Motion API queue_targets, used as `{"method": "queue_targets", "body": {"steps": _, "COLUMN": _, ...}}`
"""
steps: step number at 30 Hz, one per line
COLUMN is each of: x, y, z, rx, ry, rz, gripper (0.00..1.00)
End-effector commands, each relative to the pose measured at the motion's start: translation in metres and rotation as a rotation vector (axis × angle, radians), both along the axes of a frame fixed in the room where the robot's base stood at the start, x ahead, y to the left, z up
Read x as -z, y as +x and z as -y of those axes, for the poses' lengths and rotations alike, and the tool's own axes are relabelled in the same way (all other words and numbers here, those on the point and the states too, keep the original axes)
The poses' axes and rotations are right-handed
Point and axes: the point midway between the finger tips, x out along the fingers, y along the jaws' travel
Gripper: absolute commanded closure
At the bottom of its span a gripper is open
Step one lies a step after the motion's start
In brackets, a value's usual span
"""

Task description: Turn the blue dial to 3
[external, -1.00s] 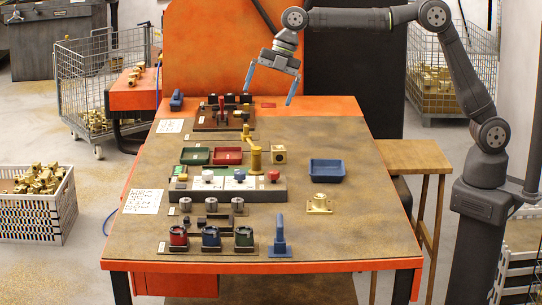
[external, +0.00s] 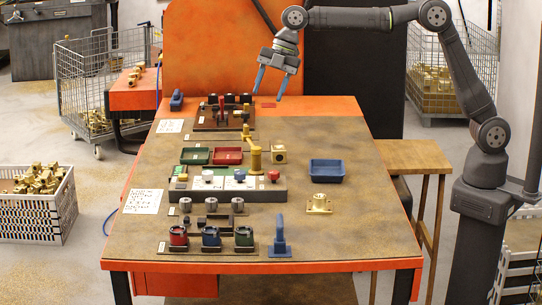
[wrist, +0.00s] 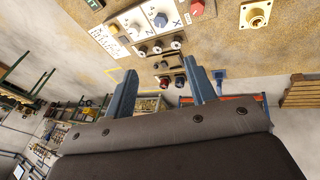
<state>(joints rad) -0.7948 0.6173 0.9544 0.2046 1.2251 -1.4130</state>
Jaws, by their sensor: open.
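The blue dial (external: 240,175) sits on a white plate on the grey panel in the middle of the bench. It also shows in the wrist view (wrist: 161,20), near the top, with markings around it too small to read surely. Which mark it points at cannot be told. My gripper (external: 270,90) is open and empty, high above the back of the bench, well apart from the dial. Its two blue fingers also show in the wrist view (wrist: 163,72).
Red, blue and green cups stand in front. A blue tray (external: 326,171) lies to the right, with bare bench around it.

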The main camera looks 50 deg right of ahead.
Motion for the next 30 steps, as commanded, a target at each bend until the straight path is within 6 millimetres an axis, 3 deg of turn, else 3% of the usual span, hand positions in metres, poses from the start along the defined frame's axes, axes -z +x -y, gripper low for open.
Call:
{"method": "queue_targets", "body": {"steps": 6, "x": 0.029, "y": 0.003, "z": -0.01, "rx": 0.402, "ry": 0.039, "rz": -0.165, "gripper": 0.49}}
{"method": "queue_targets", "body": {"steps": 13, "x": 0.048, "y": 0.004, "z": -0.017, "rx": 0.714, "ry": 0.071, "rz": -0.29, "gripper": 0.49}}
{"method": "queue_targets", "body": {"steps": 23, "x": 0.07, "y": 0.006, "z": -0.025, "rx": 0.799, "ry": 0.078, "rz": -0.325, "gripper": 0.49}}
{"method": "queue_targets", "body": {"steps": 30, "x": 0.116, "y": 0.01, "z": -0.043, "rx": 0.797, "ry": 0.077, "rz": -0.325, "gripper": 0.49}}
